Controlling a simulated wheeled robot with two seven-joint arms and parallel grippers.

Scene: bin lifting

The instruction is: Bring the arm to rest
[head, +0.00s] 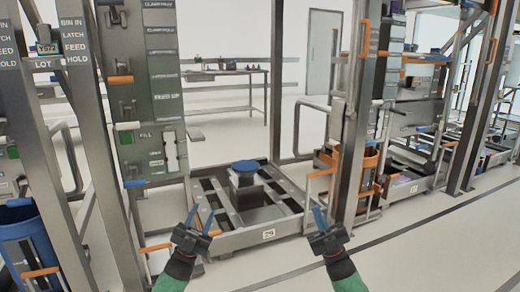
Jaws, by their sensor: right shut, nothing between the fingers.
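My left gripper (201,216) is in the lower middle of the head view, on a green-sleeved arm. Its blue-grey fingers stand apart with nothing between them. My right gripper (320,213) is to its right, in front of the upright post. It is shut and empty. Both grippers point away from me, apart from each other, and appear in front of the low grey platform marked 29 (269,234). Neither visibly holds anything.
A blue-topped round part (245,166) sits on the platform. A blue bin (28,240) stands at left and an orange bin (350,172) at right, beside metal posts. A table (238,72) stands behind. The floor at lower right (430,250) is clear.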

